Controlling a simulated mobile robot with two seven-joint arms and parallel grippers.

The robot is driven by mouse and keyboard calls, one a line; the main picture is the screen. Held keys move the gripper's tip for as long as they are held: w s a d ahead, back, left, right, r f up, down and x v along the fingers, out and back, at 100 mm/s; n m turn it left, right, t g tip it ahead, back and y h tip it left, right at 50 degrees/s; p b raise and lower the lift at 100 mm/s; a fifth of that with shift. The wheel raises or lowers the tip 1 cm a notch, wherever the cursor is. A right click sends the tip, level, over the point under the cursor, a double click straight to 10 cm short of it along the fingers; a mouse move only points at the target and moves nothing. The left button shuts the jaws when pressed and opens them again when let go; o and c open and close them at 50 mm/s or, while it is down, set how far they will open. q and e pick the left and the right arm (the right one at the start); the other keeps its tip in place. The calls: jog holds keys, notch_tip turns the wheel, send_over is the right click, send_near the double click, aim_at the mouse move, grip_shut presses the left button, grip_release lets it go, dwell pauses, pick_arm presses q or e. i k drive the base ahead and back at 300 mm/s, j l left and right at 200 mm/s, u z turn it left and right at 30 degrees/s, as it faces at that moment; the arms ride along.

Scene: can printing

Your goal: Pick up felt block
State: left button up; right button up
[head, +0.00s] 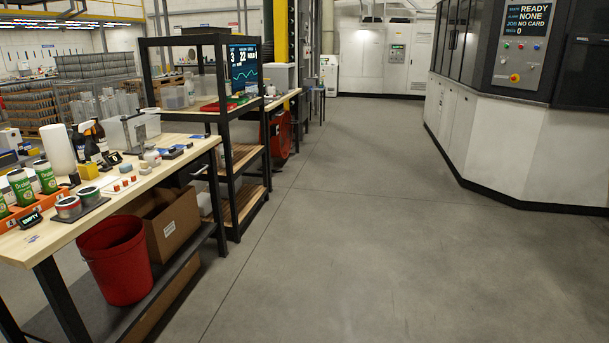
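Neither of my grippers is in view. The wooden workbench (150,183) stands at the left, with many small items on it. I cannot tell for sure which item is the felt block.
Green cans stand in an orange rack (36,209) on the bench's near end. A red bucket (116,260) and a cardboard box (170,224) sit below. A black shelf rack (229,140) adjoins the bench. The grey floor (340,230) is clear up to the white machine (520,140).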

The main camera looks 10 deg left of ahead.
aim_at(145, 169)
jog(key=i+u, duration=0.45)
jog(key=i, duration=0.25)
jog(key=i+l+u, duration=0.2)
jog(key=i+u, duration=0.2)
jog(key=i, duration=0.3)
